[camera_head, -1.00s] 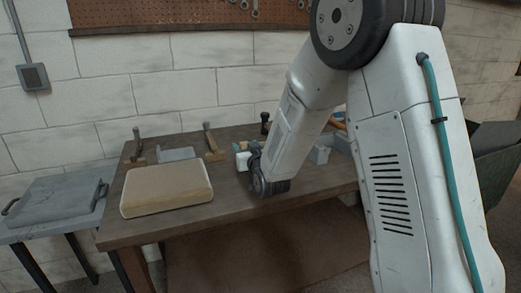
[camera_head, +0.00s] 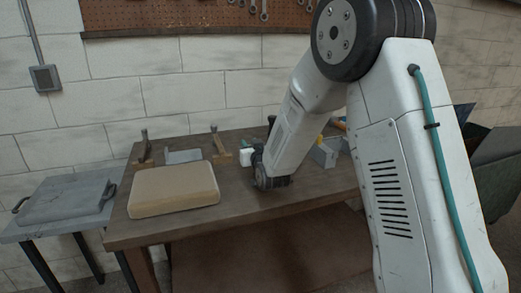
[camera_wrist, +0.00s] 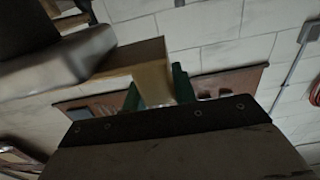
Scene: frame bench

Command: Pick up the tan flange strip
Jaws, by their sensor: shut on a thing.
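In the wrist view a tan flange strip (camera_wrist: 153,82) stands between the two green fingers of my gripper (camera_wrist: 157,88). The gripper is shut on it. The strip's broader brown-tan part reaches up and left from the fingers. In the head view my gripper (camera_head: 257,148) is over the bench behind my own wrist, with only a little green showing. The strip cannot be made out there. Whether it touches the bench is hidden.
A large tan padded block (camera_head: 174,190) lies on the left of the wooden bench (camera_head: 235,212). Two upright clamps (camera_head: 220,146) and a grey plate (camera_head: 183,156) stand behind it. A grey block (camera_head: 323,155) is right of my wrist. A grey side table (camera_head: 66,200) stands at left.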

